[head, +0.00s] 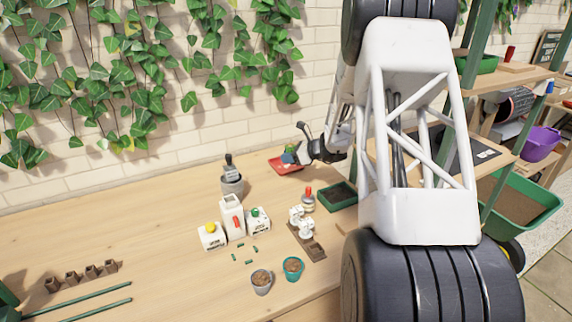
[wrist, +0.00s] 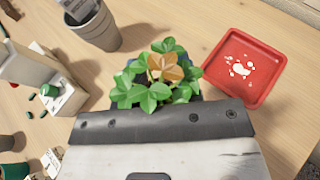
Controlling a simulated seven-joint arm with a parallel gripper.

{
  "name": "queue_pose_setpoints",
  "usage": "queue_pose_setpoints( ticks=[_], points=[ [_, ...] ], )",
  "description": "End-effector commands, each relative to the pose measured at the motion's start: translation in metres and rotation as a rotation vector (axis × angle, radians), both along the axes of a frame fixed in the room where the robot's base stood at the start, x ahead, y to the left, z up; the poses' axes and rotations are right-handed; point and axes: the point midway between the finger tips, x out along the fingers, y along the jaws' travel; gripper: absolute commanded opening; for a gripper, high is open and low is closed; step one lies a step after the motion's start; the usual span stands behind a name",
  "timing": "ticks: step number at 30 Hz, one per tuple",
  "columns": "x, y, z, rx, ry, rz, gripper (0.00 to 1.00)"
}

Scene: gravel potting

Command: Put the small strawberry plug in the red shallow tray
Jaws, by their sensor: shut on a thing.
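The strawberry plug (wrist: 160,78) fills the space between my gripper's jaws in the wrist view, with green leaves and one orange-brown leaf on top. Its base is hidden by the leaves and jaws. In the head view the plug (head: 288,156) is a small green and blue shape at the gripper tip. My gripper (head: 298,151) is shut on it. The red shallow tray (wrist: 262,88) lies on the bench just right of the plug in the wrist view, with white marks on its floor. In the head view the plug overlaps the tray (head: 281,167); the height between them is unclear.
A grey pot (head: 232,185) with a label stands left of the tray. White boxes (head: 212,236), a green tray (head: 337,196) and small pots (head: 292,268) stand nearer the front. An ivy-covered brick wall (head: 180,130) is behind. The bench's left middle is clear.

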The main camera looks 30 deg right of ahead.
Motion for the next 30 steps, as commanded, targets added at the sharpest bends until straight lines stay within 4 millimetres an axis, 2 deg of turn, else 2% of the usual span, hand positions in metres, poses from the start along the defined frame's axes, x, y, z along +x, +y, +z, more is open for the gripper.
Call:
queue_pose_setpoints(
  ticks=[1, 3, 10, 25, 30],
  points=[
    [0.0, 0.0, -0.014, 0.002, 0.003, 0.0, 0.09],
    [0.0, 0.0, -0.03, 0.003, 0.003, -0.001, 0.09],
    [0.0, 0.0, -0.059, 0.001, 0.001, 0.0, 0.09],
    [0.001, 0.0, -0.063, 0.001, -0.001, 0.0, 0.09],
    [0.009, -0.003, -0.064, 0.0, -0.001, 0.0, 0.09]
  ],
)
